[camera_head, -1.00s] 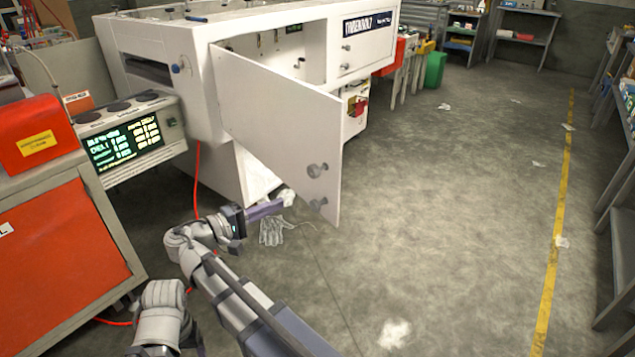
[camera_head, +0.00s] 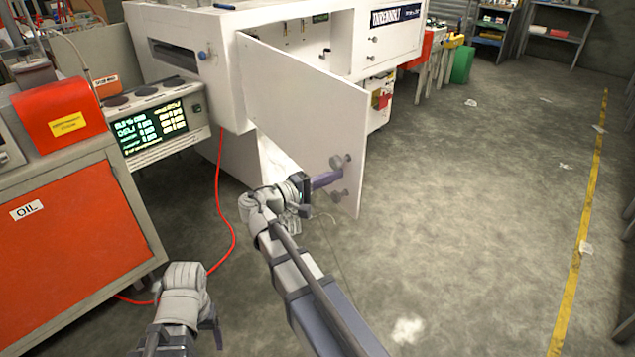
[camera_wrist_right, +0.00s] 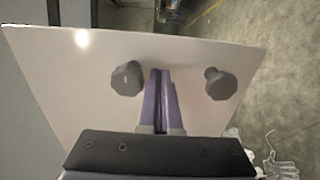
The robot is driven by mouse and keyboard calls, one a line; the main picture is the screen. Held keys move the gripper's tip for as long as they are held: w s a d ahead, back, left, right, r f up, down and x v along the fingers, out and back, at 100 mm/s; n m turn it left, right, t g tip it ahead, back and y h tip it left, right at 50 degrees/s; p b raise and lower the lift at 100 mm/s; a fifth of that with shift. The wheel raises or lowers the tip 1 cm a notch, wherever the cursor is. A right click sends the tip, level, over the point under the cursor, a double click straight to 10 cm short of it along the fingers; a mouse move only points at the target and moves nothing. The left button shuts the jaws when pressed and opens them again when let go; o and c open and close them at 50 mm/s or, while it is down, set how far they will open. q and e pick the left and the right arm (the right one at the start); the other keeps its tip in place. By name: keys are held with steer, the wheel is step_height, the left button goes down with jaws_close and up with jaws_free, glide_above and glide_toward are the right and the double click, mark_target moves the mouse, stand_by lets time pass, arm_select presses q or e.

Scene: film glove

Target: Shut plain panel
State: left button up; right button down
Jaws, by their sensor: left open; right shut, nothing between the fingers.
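The plain panel (camera_head: 295,105) is a white door standing open from the white cabinet, hinged at its left edge. It has two grey knobs near its free edge, an upper knob (camera_head: 341,161) and a lower knob (camera_head: 337,195). My right gripper (camera_head: 338,177) is shut and empty at the panel's face between the knobs. In the right wrist view its purple fingers (camera_wrist_right: 160,75) point at the panel (camera_wrist_right: 75,75); contact cannot be told. My left gripper (camera_head: 215,338) is low at the left, away from the panel; its fingers cannot be made out.
The white cabinet (camera_head: 212,20) has a second, lettered panel (camera_head: 395,40), which is closed. A red and grey cart (camera_head: 65,240) and a display unit (camera_head: 155,128) stand at the left. A red hose (camera_head: 229,220) lies on the floor.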

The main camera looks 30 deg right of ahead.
steer(key=shift+w+d, duration=0.15)
steer(key=shift+d, duration=0.8)
